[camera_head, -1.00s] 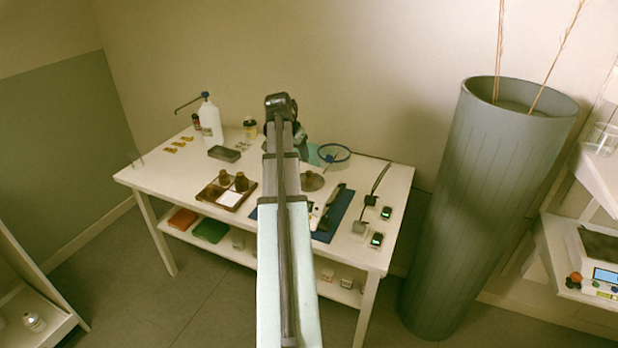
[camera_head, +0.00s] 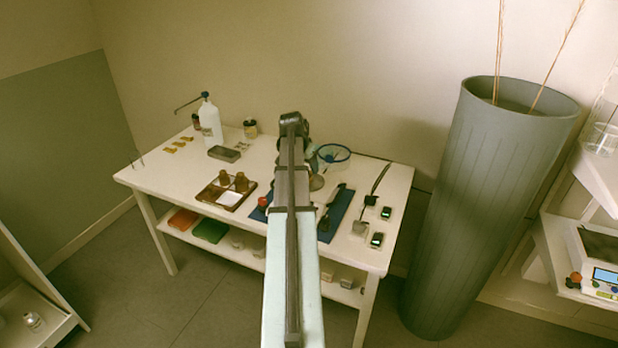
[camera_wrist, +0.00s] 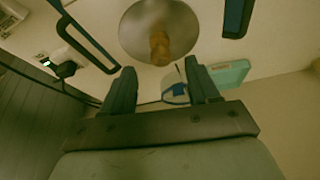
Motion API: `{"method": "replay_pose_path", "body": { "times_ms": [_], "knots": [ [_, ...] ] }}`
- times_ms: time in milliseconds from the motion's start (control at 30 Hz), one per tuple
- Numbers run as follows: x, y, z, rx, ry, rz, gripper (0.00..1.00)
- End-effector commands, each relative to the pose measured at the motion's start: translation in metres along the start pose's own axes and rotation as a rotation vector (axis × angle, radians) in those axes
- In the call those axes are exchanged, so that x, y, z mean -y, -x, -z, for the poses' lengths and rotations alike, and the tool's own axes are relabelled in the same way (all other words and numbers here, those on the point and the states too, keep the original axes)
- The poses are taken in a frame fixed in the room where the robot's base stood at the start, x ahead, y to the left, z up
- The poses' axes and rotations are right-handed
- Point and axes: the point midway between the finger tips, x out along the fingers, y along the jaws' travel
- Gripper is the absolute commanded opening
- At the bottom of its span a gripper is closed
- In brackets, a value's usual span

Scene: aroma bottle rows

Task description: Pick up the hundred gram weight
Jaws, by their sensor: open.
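My gripper is hidden behind my arm in the head view. In the wrist view my gripper (camera_wrist: 161,82) is open, with its two dark fingers apart and nothing between the tips. A brown, brass-like knobbed piece (camera_wrist: 160,48) stands on a round grey disc (camera_wrist: 135,32), just beyond the fingertips. It may be a weight, but no marking is readable. In the head view, two brown stubby pieces (camera_head: 241,181) stand in a wooden tray (camera_head: 211,201) left of my arm. I cannot tell which piece is the hundred gram one.
A blue mat (camera_head: 337,212) with dark tools lies right of my arm. Small black devices (camera_head: 377,240) are near the table's right edge. A blue-rimmed round item (camera_head: 333,153) is at the back. A white bottle (camera_head: 209,121) and a grey box (camera_head: 224,153) stand back left.

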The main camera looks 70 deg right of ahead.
Motion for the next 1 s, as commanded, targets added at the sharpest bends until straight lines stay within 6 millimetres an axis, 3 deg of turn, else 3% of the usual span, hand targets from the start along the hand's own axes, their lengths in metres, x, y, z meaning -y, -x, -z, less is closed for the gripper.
{"method": "replay_pose_path", "body": {
  "times_ms": [433,733,1000],
  "knots": [
    [0.002,-0.046,0.001,0.001,0.0,-0.001,0.6],
    [0.002,-0.051,0.001,-0.001,0.0,0.0,0.6],
    [0.002,-0.051,0.001,0.0,0.0,0.0,0.35]
  ]
}}
